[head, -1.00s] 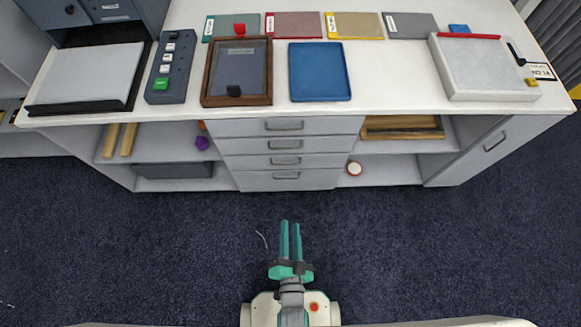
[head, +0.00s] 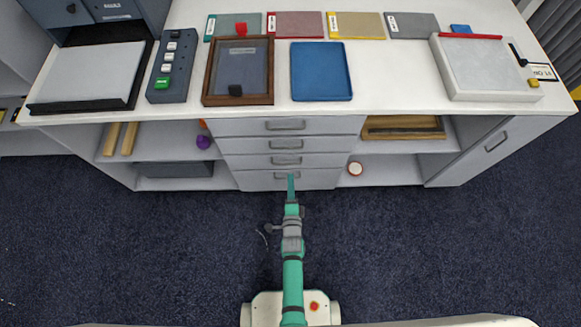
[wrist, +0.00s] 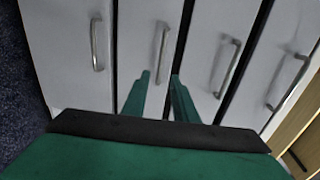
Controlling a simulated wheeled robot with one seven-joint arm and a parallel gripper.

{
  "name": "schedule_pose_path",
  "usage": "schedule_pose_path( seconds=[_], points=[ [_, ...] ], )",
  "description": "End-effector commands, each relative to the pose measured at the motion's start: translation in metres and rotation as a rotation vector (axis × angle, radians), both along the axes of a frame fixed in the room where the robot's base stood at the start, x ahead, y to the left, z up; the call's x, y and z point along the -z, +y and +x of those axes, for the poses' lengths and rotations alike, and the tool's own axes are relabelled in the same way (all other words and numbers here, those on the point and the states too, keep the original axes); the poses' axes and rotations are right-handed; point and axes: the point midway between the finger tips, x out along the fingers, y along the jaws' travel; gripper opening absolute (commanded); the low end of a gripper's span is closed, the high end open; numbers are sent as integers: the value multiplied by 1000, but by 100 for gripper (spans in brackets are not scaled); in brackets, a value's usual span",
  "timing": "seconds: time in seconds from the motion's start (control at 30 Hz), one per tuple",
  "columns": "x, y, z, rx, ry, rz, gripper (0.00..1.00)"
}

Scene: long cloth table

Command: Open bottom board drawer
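The bottom board drawer (head: 262,182) is the lowest of a grey stack and looks closed. Its handle (head: 287,175) is a grey bar; in the wrist view, turned sideways, the bottom handle (wrist: 97,43) is leftmost, by the carpet. My gripper (head: 291,178) has green fingers stretched toward the stack, overlapping the bottom handle's lower edge in the head view. In the wrist view my gripper (wrist: 160,76) has a gap between its fingertips, with nothing held. The fingertips lie right of the bottom handle there, below the neighbouring handle (wrist: 161,40). Contact cannot be told.
Other closed drawers (head: 235,145) sit above. The tabletop (head: 390,85) holds trays and panels. The carpet (head: 420,245) in front is clear.

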Motion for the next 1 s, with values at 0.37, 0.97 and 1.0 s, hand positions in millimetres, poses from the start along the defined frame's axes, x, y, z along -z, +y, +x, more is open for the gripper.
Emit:
schedule_pose_path(
  seconds=[0.37,0.97,1.0],
  points=[
    [12,0,60,1,-1,-1,26],
    [17,0,80,-2,0,-3,24],
    [17,0,80,-1,0,-2,14]
  ],
)
